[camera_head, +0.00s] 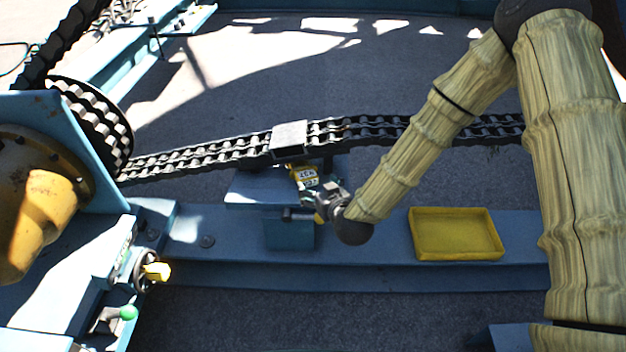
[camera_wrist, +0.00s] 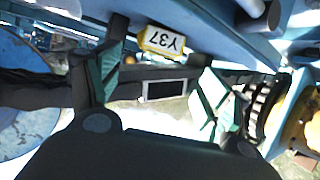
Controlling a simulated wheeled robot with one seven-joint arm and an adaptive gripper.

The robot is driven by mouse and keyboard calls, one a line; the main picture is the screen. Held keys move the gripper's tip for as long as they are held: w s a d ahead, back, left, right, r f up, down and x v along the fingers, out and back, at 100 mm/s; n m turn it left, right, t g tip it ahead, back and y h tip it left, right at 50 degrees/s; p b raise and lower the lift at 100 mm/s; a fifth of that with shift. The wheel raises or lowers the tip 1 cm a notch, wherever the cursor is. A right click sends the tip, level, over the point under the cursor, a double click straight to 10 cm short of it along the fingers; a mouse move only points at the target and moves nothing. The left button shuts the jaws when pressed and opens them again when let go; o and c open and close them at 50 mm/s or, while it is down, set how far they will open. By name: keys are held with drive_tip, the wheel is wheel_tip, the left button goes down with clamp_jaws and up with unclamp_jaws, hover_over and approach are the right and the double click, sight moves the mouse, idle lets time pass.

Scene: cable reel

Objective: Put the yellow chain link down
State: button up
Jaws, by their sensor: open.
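A small yellow piece with a white label (camera_head: 304,175), which I take for the yellow chain link, is just below the silver block on the chain. In the wrist view, a yellow-edged plate marked Y37 (camera_wrist: 162,41) is against the blue structure, above the gap between my fingers. My gripper (camera_head: 309,190) is right beside the yellow piece in the head view. Its teal fingers stand apart in the wrist view (camera_wrist: 157,85), with no object clearly clamped between them. I cannot tell whether a finger touches the yellow piece.
A dark chain (camera_head: 215,155) runs across the scene through the silver block (camera_head: 290,137). An empty yellow tray (camera_head: 455,254) sits on the blue beam, right of my gripper. A reel (camera_head: 95,115) and valve handles stand left. Blue beam (camera_head: 210,255) is clear left of the gripper.

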drive_tip(key=shift+v, duration=0.95)
drive_tip(key=s+d+f+m+g+h, duration=0.1)
drive_tip(key=s+d+f+g, duration=0.3)
drive_tip(key=s+d+f, duration=0.3)
drive_tip(key=s+d+f+m+g+h, duration=0.1)
drive_tip(key=s+d+f+g, duration=0.3)
drive_tip(key=s+f, duration=1)
drive_tip(key=s+d+h, duration=0.1)
drive_tip(key=s+d, duration=0.2)
drive_tip(key=s, duration=0.1)
drive_tip(key=shift+d+m+g, duration=0.2)
drive_tip(key=shift+m+g, duration=0.1)
drive_tip(key=shift+m, duration=0.1)
drive_tip(key=o, duration=0.5)
drive_tip(key=s+d+g, duration=0.1)
drive_tip(key=s+d, duration=0.1)
drive_tip(key=s, duration=0.2)
drive_tip(key=s+d+f+m+g+h, duration=0.1)
drive_tip(key=s+d, duration=0.2)
drive_tip(key=s, duration=0.2)
drive_tip(key=s+d+f+m+g+h, duration=0.1)
drive_tip(key=s+d+g, duration=0.1)
drive_tip(key=s, duration=0.3)
drive_tip(key=shift+s+d+f, duration=0.1)
drive_tip(key=shift+s+d, duration=0.05)
drive_tip(key=shift+d, duration=0.4)
drive_tip(key=shift+c, duration=0.2)
